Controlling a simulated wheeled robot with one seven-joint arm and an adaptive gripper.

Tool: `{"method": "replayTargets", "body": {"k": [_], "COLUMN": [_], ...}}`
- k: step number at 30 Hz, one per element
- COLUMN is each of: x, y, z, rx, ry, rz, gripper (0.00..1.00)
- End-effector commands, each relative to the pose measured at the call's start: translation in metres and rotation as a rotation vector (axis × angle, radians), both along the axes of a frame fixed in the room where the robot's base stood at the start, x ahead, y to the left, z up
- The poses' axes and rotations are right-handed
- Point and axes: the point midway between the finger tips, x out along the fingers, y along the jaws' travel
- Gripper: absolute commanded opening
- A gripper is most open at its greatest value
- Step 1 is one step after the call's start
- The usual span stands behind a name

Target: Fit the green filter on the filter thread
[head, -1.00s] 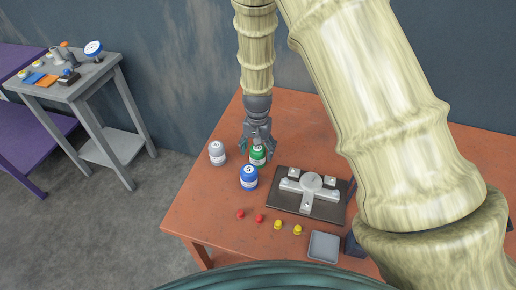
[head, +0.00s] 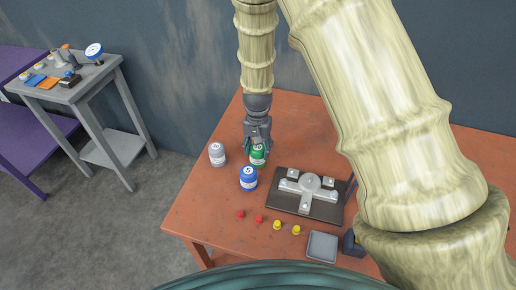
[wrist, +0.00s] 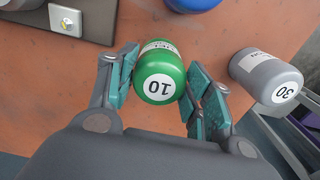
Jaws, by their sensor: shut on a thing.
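The green filter (head: 258,158), marked 10 on its end, stands on the orange table in the head view, at the back left of the dark plate. It also shows in the wrist view (wrist: 160,76). My gripper (head: 257,146) reaches down over it, and its teal-padded fingers in the wrist view (wrist: 160,88) are shut on its sides. The dark plate (head: 275,206) carries a pale grey fixture (head: 307,198) with a round centre and arms. I cannot make out which part is the filter thread.
A blue filter (head: 248,180) stands just in front of the green one, and a grey filter (head: 217,157) stands to its left. Red caps (head: 240,214), yellow caps (head: 278,225) and a grey tray (head: 322,246) lie along the front. A grey side table (head: 95,75) stands apart at left.

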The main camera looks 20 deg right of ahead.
Motion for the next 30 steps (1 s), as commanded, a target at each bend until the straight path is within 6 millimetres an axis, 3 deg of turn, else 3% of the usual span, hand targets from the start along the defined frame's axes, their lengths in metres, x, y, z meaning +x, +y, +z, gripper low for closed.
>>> {"method": "replayTargets", "body": {"k": [15, 30], "x": [0.001, 0.002], "y": [0.000, 0.001], "z": [0.035, 0.046], "rx": [0.000, 0.000], "ry": [-0.001, -0.002], "rz": [0.000, 0.003], "gripper": [0.08, 0.08]}}
